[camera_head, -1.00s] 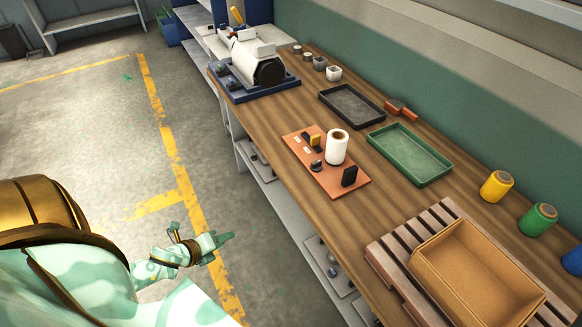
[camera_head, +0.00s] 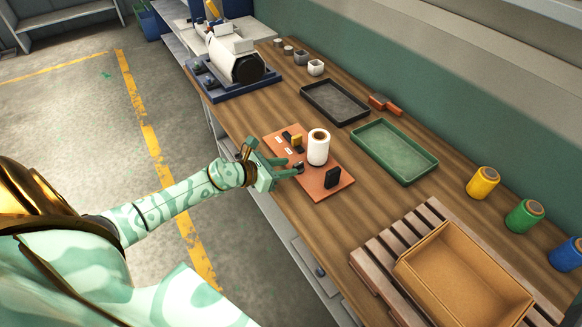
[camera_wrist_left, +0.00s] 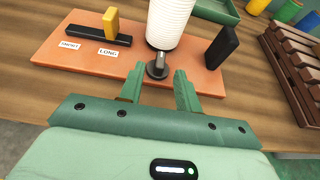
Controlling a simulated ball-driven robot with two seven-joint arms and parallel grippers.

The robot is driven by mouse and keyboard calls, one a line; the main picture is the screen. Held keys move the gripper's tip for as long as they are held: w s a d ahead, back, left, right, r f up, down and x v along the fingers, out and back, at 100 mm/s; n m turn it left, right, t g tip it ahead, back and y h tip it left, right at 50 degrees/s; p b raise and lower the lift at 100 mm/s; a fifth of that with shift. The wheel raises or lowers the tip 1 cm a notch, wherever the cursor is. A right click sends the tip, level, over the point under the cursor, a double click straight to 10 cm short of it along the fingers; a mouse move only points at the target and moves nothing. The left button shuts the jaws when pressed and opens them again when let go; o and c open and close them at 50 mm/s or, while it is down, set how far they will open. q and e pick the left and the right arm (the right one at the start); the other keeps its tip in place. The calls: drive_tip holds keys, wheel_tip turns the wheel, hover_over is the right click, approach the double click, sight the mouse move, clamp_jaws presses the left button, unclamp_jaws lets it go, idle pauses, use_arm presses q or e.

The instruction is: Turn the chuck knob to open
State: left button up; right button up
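The orange board (camera_head: 322,190) lies on the bench with a white roll (camera_head: 318,147) standing on it. A small dark knob with a round grey end (camera_wrist_left: 157,68), which looks like the chuck knob, sits at the foot of the roll on its near side. My left gripper (camera_head: 288,167) reaches in over the near edge of the board. In the left wrist view its two green fingers (camera_wrist_left: 158,76) are open, one to each side of the knob and just short of it. Contact cannot be seen. My right gripper is not in view.
A yellow slider (camera_wrist_left: 111,24) stands on a black rail by two labels, left of the roll. A black upright block (camera_wrist_left: 220,47) is on the right. A green tray (camera_head: 394,178), a black tray (camera_head: 334,118) and a cardboard box (camera_head: 408,268) lie around the board.

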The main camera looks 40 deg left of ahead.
sight(298, 167)
use_arm(q)
drive_tip(key=shift+x, duration=1.25)
